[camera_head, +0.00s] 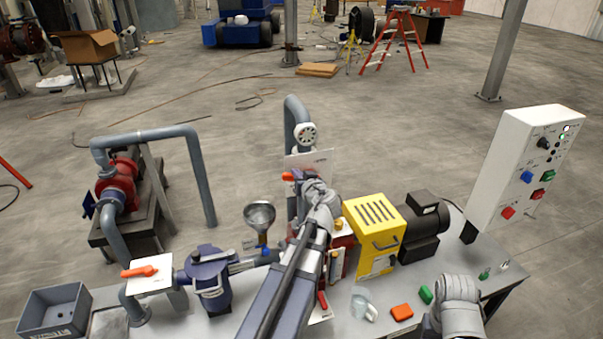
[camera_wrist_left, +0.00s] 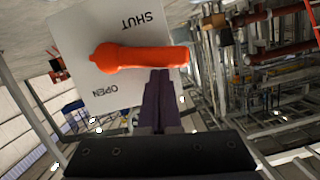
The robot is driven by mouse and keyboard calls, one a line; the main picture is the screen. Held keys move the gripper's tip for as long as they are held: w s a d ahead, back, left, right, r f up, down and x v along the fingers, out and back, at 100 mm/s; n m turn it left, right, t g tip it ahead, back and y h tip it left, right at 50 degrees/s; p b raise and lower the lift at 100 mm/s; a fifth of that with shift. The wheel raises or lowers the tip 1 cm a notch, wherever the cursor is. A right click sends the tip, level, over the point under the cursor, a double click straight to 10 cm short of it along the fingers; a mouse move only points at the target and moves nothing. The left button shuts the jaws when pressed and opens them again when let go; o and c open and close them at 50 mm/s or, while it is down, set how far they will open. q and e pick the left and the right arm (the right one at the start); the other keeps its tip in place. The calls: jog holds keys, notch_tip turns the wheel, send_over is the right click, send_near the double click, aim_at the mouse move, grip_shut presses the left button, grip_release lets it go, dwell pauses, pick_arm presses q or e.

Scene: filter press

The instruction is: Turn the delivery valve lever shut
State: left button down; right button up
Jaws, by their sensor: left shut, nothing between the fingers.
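The delivery valve lever (camera_wrist_left: 150,57) is an orange-red handle on a white plate (camera_wrist_left: 85,35) marked SHUT and OPEN. In the wrist view it points right, lying between the two words. In the head view a bit of the lever (camera_head: 288,176) shows beside my left wrist, with its plate (camera_head: 322,160) behind, below a round gauge. My left gripper (camera_wrist_left: 162,78) is shut and empty. Its fingertips are at the lever's lower edge, on the OPEN side; I cannot tell if they touch. My left arm hides much of the valve. Only part of my right arm shows, not its gripper.
Another orange lever (camera_head: 140,271) on a white plate sits at the left. A funnel (camera_head: 260,215), a yellow housing (camera_head: 372,235) with a black motor, and a white control box (camera_head: 525,165) stand near. A mug (camera_head: 362,303) and a red block (camera_head: 402,312) lie on the bench.

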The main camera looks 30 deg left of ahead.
pick_arm(q)
jog(key=shift+s+a+f+n+b, duration=0.25)
jog(key=shift+f+n+b, duration=0.1)
jog(key=shift+f+n, duration=0.15)
pick_arm(e)
jog(key=shift+f, duration=0.5)
pick_arm(q)
jog(key=shift+f, duration=0.1)
pick_arm(e)
jog(key=shift+f, duration=0.1)
